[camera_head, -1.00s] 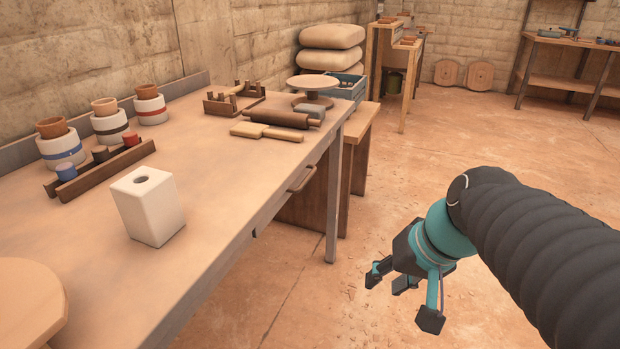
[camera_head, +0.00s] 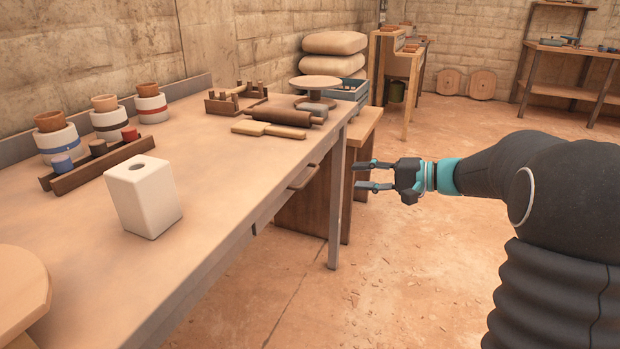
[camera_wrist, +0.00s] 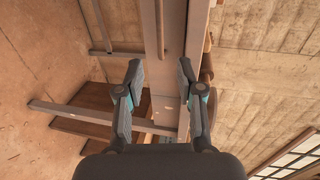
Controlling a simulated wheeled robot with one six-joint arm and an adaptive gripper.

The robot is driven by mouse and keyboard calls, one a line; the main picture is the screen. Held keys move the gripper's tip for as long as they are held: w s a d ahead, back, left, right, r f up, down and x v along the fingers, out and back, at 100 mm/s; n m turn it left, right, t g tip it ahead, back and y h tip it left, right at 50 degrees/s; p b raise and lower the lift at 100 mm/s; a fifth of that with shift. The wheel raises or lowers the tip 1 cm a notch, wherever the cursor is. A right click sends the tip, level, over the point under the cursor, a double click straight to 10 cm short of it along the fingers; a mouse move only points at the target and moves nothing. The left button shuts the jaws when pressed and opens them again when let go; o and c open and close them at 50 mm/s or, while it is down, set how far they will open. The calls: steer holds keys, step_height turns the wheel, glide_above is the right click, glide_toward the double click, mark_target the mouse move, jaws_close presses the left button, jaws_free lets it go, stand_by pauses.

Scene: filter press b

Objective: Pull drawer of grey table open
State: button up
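The long table (camera_head: 190,215) has a tan top and grey metal edge and legs. Its brown drawer handle (camera_head: 303,178) is on the front side, near the far end. The drawer front looks flush with the table side. My gripper (camera_head: 360,176) is open and empty, to the right of the handle and apart from it, with its fingers pointing left toward the table. In the wrist view my open fingers (camera_wrist: 160,67) lie over the table's grey edge beam (camera_wrist: 158,30).
A white block (camera_head: 144,196), a dark rack (camera_head: 98,162), several pots, a rolling pin (camera_head: 284,116) and a turntable (camera_head: 314,83) are on the tabletop. A lower wooden bench (camera_head: 364,126) stands beyond the far leg (camera_head: 336,205). The floor to the right is open.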

mark_target(310, 174)
steer(key=x, duration=1.3)
steer(key=shift+a, duration=0.35)
jaws_close()
